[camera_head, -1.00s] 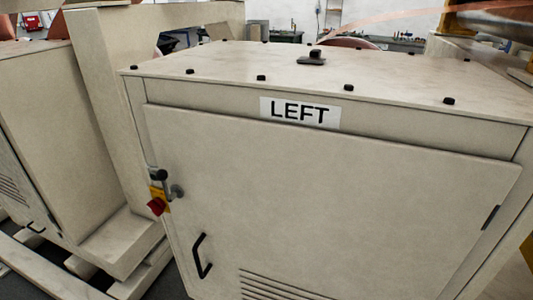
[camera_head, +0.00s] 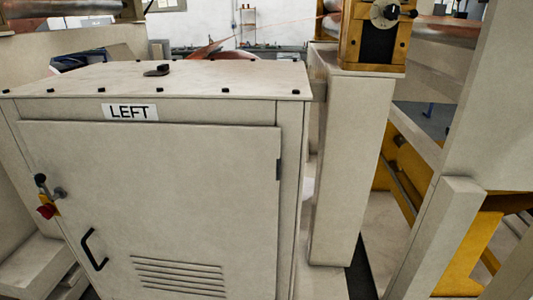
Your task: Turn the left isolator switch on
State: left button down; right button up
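A beige cabinet (camera_head: 200,180) with a LEFT label (camera_head: 130,112) stands in the left half of the head view, its door shut. The isolator switch, a red knob on a yellow plate (camera_head: 47,210), sits at the door's left edge. A grey and black latch handle (camera_head: 50,187) is just above it and partly covers the plate. The knob is too small for me to tell its position. Neither of my grippers is in view.
A black door pull (camera_head: 93,250) and vent slots (camera_head: 178,275) are low on the door. A beige post (camera_head: 350,160) and yellow machine frame (camera_head: 470,255) stand to the right. A yellow unit with a dial (camera_head: 378,35) is above the post. A narrow floor gap lies right of the cabinet.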

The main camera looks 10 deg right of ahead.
aim_at(48, 211)
jog(key=k+l, duration=0.2)
jog(key=l, duration=0.15)
jog(key=u, duration=1.25)
jog(key=z, duration=1.3)
jog(key=u, duration=1.3)
jog(key=i+j+z, duration=0.4)
jog(key=i+j, duration=0.35)
